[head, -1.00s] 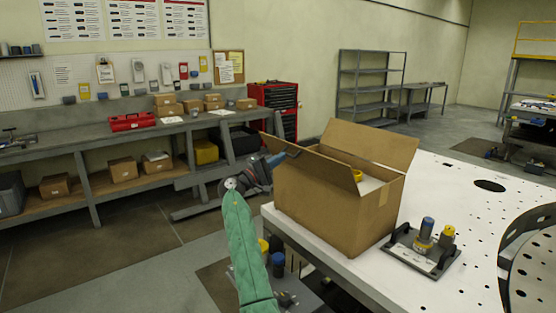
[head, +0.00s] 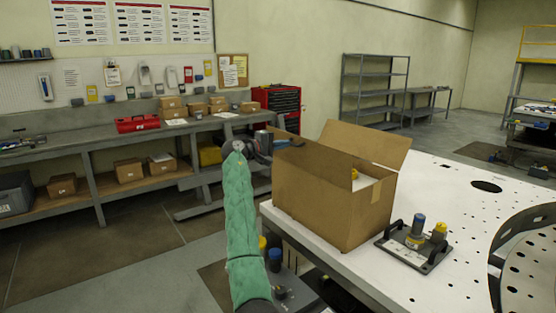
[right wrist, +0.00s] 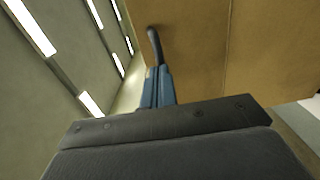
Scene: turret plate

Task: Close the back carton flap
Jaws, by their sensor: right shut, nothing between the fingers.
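The brown carton (head: 320,208) stands upright on the white table. Its back flap (head: 366,144) is raised and leans outward, away from the opening. Part of the opening shows, with something yellow and white inside. My right gripper (head: 292,142) is at the carton's upper left corner, beside the cardboard edge there. In the right wrist view, its blue fingers with a dark tip (right wrist: 155,62) are together and empty, close to a brown cardboard panel (right wrist: 225,50). I cannot tell whether they touch it. My left gripper is out of view.
A fixture with dark handles and blue and yellow knobs (head: 414,245) sits right of the carton on the perforated white table (head: 455,185). A workbench (head: 85,145) with small boxes and a red toolbox (head: 138,124) runs along the left wall.

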